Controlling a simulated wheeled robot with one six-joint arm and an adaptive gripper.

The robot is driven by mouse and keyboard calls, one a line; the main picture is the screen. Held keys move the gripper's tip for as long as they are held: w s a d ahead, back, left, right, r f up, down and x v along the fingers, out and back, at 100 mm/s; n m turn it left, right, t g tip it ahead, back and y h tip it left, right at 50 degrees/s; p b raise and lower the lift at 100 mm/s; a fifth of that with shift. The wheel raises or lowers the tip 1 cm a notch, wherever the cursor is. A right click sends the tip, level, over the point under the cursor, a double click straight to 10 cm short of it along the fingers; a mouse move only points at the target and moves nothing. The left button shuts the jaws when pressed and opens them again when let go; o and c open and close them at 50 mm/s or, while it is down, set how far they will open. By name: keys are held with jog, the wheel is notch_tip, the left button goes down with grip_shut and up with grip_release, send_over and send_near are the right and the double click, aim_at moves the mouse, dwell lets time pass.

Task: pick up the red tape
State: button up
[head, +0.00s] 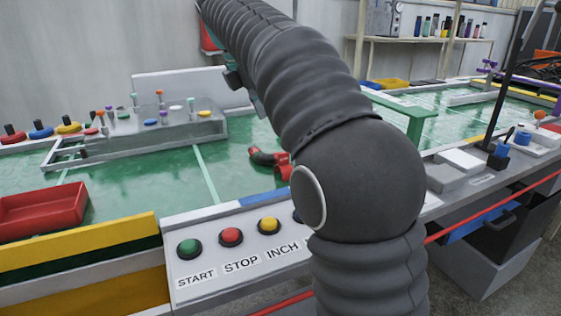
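A red, curved piece with a dark end (270,160) lies on the green work surface (120,181), left of my arm's elbow. My arm hides part of it, and I cannot tell whether it is the red tape. No clear roll of red tape shows. My grey ribbed arm fills the middle of the head view, rising from the bottom and running to the top left.
A red tray (42,210) sits at the left. A grey rack (150,135) with several coloured knobs stands behind. A button panel (240,250) lines the front edge. A green stand (412,112) is right of my arm. The green surface between tray and rack is clear.

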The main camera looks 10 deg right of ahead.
jog(key=b+x, duration=0.4)
jog(key=x, duration=0.9)
jog(key=shift+f, duration=0.35)
jog(key=c, duration=0.5)
